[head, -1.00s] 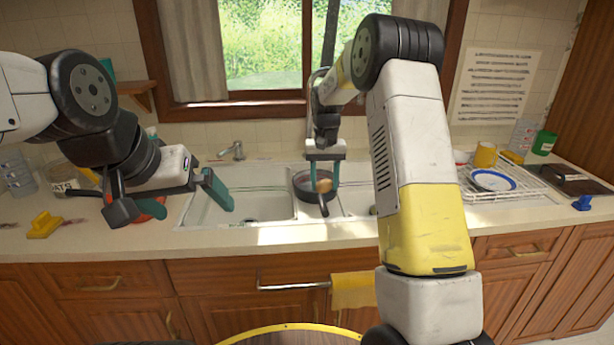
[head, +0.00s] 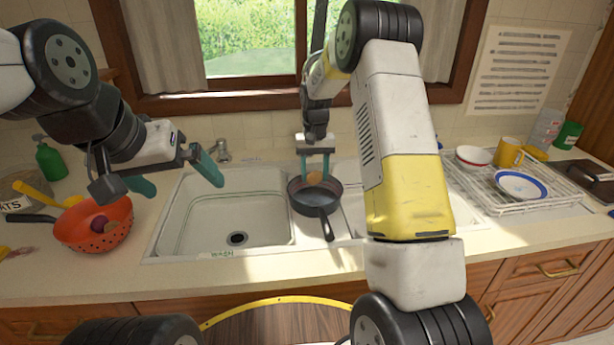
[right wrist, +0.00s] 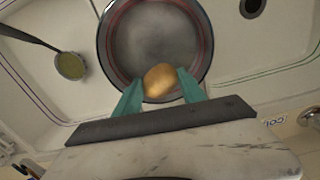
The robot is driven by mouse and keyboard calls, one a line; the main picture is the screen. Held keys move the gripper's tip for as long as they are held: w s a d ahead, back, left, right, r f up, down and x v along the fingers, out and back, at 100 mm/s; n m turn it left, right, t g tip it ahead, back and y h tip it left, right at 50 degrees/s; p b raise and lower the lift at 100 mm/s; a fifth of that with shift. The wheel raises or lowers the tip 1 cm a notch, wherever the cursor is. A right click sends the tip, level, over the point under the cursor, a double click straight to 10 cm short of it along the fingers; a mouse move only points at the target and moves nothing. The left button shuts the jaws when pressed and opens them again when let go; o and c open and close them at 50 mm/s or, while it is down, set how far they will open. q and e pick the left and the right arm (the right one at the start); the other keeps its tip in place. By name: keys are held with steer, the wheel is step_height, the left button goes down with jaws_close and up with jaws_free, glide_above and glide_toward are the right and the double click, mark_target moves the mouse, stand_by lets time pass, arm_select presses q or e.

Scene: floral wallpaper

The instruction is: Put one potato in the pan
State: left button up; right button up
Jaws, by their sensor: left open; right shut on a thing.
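A black frying pan (head: 318,203) sits across the divider between the two sink basins, its handle toward me. My right gripper (head: 315,172) is shut on a brown potato (head: 314,179) and holds it over the far part of the pan. In the right wrist view the potato (right wrist: 160,82) is between the teal fingertips (right wrist: 160,88) and overlaps the rim side of the pan (right wrist: 143,42). I cannot tell exactly how high it is above the pan bottom. My left gripper (head: 185,187) is open and empty above the counter and left basin edge.
The left basin (head: 237,205) is empty. A dish rack (head: 545,202) with a plate, bowl and yellow mug is at the right. A ladle (right wrist: 70,66) lies beside the pan in the right wrist view.

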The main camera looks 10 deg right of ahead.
steer(key=shift+f, duration=2.1)
steer(key=o, duration=1.4)
steer(key=shift+f, duration=0.1)
